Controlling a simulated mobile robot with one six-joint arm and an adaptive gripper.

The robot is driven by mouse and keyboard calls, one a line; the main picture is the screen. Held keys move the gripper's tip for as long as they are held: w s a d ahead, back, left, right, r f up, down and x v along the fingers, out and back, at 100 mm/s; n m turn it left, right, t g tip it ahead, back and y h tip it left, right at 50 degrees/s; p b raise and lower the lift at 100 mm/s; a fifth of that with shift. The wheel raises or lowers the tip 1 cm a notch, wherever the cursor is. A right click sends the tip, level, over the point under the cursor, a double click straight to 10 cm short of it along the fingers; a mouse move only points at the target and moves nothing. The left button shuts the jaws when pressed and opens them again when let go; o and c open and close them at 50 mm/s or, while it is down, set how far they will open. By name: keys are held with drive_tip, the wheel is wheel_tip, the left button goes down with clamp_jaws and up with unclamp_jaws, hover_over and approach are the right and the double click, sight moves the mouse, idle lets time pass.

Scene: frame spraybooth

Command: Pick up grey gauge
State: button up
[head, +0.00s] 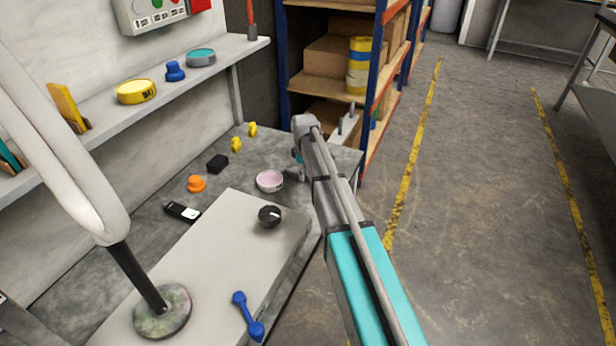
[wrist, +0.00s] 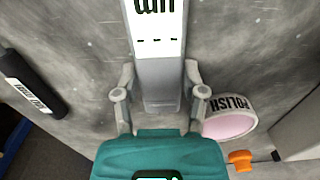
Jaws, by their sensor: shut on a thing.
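The grey gauge (wrist: 160,72) shows in the wrist view as a grey block with a white face and black lettering, running up out of the top edge. My gripper (wrist: 160,94) has one finger on each side of its lower end and is shut on it. Whether the gauge rests on the table or hangs just above it, I cannot tell. In the head view my arm hides the gauge and most of my gripper, at the table's far right end.
A pink-topped polish tin (head: 270,180) sits close right of my gripper in the wrist view (wrist: 230,118). A black labelled cylinder (wrist: 32,82) lies left. An orange knob (head: 196,184), black block (head: 217,163) and raised plate (head: 235,245) share the grey table. Shelving (head: 345,60) stands behind.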

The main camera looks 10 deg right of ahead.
clamp_jaws()
drive_tip(key=shift+r, duration=0.2)
wheel_tip(320, 180, up, 2)
drive_tip(key=shift+p, duration=1.15)
drive_tip(key=s+d+r+p, duration=0.1)
drive_tip(key=s+r+p, duration=0.9)
drive_tip(key=s, duration=0.4)
drive_tip(key=shift+d+r+p, duration=0.35)
